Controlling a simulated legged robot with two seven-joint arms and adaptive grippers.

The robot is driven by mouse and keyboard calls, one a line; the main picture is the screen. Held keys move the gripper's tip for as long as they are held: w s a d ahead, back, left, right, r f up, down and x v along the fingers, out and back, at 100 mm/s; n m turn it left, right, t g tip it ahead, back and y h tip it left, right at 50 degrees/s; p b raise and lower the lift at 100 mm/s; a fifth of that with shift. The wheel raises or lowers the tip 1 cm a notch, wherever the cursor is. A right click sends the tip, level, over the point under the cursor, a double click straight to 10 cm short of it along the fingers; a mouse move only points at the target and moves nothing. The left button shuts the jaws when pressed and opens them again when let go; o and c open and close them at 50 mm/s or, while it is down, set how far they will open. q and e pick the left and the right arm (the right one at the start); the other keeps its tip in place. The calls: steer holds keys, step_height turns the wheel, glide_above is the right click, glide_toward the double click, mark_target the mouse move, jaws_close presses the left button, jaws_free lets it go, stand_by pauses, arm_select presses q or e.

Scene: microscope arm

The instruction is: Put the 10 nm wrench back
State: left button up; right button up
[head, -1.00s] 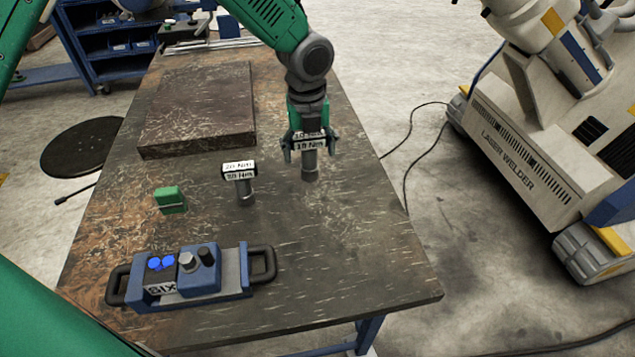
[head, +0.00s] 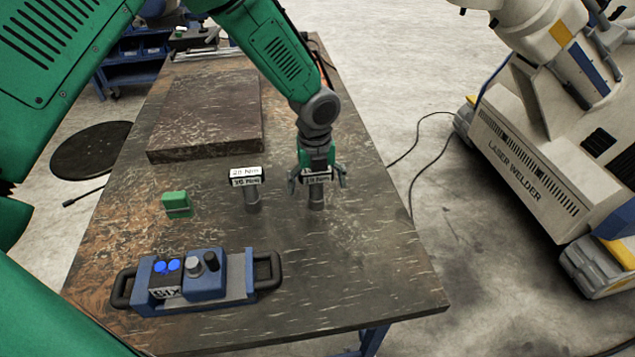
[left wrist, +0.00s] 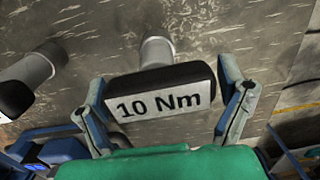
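The 10 Nm wrench (head: 316,198) stands upright on the table, with a grey shaft below and a dark head with a white label. Its "10 Nm" label (left wrist: 160,103) faces the left wrist camera. My left gripper (head: 317,182) is over the head, its fingers open on either side. In the left wrist view the fingers (left wrist: 168,118) flank the head, with a small gap at the right; contact on the left is unclear. A 20 Nm wrench (head: 250,190) stands upright to the left; part of it shows in the left wrist view (left wrist: 38,70). My right gripper is out of view.
A blue control box with black handles (head: 197,281) lies at the front of the table (head: 370,270). A green block (head: 177,205) is at the left, a dark slab (head: 207,115) behind. Table right of the wrench is clear. A laser welder (head: 530,150) stands on the floor.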

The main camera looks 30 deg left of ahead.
arm_select(q)
step_height(320, 180, up, 12)
steer(key=shift+s+r, duration=0.1)
steer(key=shift+s, duration=0.05)
stand_by(0.6)
stand_by(0.3)
